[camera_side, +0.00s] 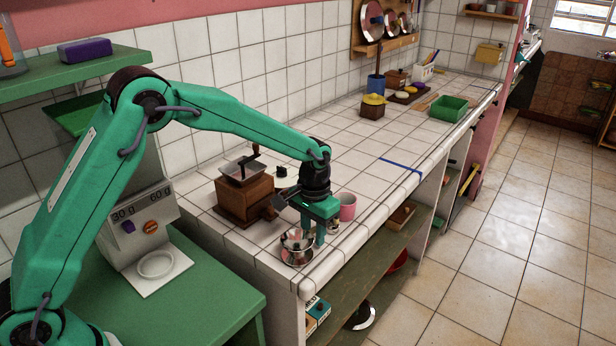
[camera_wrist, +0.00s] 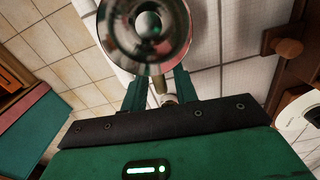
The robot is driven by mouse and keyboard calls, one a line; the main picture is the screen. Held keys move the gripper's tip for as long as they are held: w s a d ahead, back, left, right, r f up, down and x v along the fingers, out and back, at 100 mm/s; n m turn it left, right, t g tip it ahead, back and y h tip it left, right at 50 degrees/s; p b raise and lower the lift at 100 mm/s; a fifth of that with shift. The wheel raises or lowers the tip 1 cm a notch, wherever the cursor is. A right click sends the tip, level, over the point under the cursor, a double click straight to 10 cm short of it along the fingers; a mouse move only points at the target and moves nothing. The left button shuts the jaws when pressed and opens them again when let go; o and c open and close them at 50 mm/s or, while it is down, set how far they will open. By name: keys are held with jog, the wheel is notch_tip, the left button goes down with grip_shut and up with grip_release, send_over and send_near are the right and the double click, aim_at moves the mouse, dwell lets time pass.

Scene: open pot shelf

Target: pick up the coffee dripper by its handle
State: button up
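The coffee dripper (camera_side: 297,241) is a shiny metal cup near the counter's front edge at the near end. In the wrist view the dripper (camera_wrist: 148,28) shows as a round metal form at the top, with its narrow handle (camera_wrist: 159,84) pointing toward me. My gripper (camera_side: 315,238) points down just right of the dripper. In the wrist view my gripper (camera_wrist: 161,77) has its two green fingers apart, one on each side of the handle, with gaps visible. Whether either finger touches the handle is hard to tell.
A wooden coffee grinder (camera_side: 245,196) stands left of my gripper, close behind the dripper. A pink cup (camera_side: 347,207) stands just to the right. The counter's front edge is close. The white counter (camera_side: 350,150) is mostly clear farther back, up to a green tray (camera_side: 448,108).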

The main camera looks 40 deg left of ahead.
grip_shut()
jog(key=shift+r, duration=0.15)
jog(key=shift+r, duration=1.65)
